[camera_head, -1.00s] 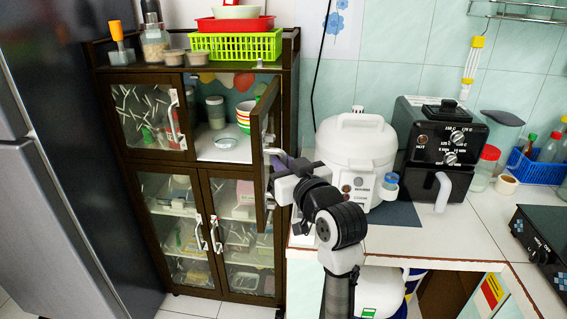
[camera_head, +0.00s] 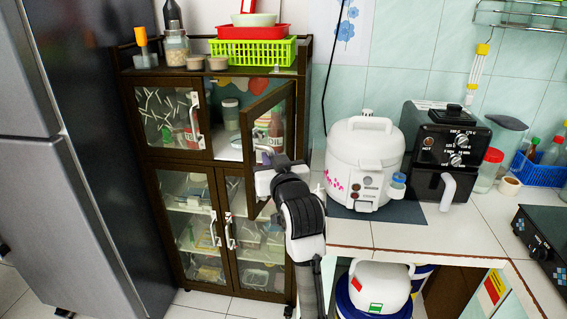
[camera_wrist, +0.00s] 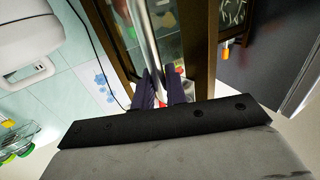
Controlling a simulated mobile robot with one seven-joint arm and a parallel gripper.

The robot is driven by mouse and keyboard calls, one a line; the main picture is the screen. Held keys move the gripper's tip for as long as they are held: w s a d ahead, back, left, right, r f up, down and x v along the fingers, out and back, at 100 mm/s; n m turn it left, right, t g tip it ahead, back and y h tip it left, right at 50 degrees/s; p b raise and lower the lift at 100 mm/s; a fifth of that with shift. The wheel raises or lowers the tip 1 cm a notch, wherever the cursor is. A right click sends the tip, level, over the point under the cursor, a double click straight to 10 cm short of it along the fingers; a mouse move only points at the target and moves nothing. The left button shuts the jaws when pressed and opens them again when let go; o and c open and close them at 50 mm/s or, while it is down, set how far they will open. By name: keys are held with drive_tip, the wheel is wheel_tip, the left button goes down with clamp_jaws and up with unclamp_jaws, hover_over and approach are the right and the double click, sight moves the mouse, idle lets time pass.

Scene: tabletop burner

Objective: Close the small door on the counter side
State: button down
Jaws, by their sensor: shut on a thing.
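The small upper right cabinet door (camera_head: 247,128) has a dark brown frame and a glass pane. It stands partly open, swung out from the hinge side nearest the counter. My gripper (camera_head: 268,160) is at the door's outer face, shut on its white handle. In the wrist view my gripper's dark fingers (camera_wrist: 160,90) close around the silvery handle bar (camera_wrist: 147,45), with the brown door frame (camera_wrist: 200,50) beside them. The cabinet opening behind the door still shows a gap at its left.
The counter (camera_head: 390,236) lies to the right, holding a white cooker (camera_head: 360,160) and a black air fryer (camera_head: 445,150). A grey fridge (camera_head: 60,160) stands at the left. The closed upper left door (camera_head: 170,122) adjoins the opening.

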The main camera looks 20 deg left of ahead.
sight(245, 154)
drive_tip(key=a, duration=0.4)
drive_tip(key=a+p, duration=0.1)
drive_tip(key=a, duration=0.1)
drive_tip(key=shift+s+a+r, duration=0.1)
drive_tip(key=shift+s+a, duration=0.25)
drive_tip(key=shift+s, duration=0.05)
drive_tip(key=w+a, duration=0.3)
drive_tip(key=a, duration=0.8)
drive_tip(key=shift+w+a+p, duration=0.2)
drive_tip(key=shift+w+p, duration=0.1)
drive_tip(key=c, duration=1.5)
unclamp_jaws()
drive_tip(key=shift+c, duration=0.2)
drive_tip(key=shift+s+d, duration=0.1)
drive_tip(key=b+v, duration=0.3)
drive_tip(key=v, duration=1)
drive_tip(key=shift+s+d+b, duration=0.2)
drive_tip(key=shift+d+b, duration=0.05)
drive_tip(key=shift+b, duration=0.1)
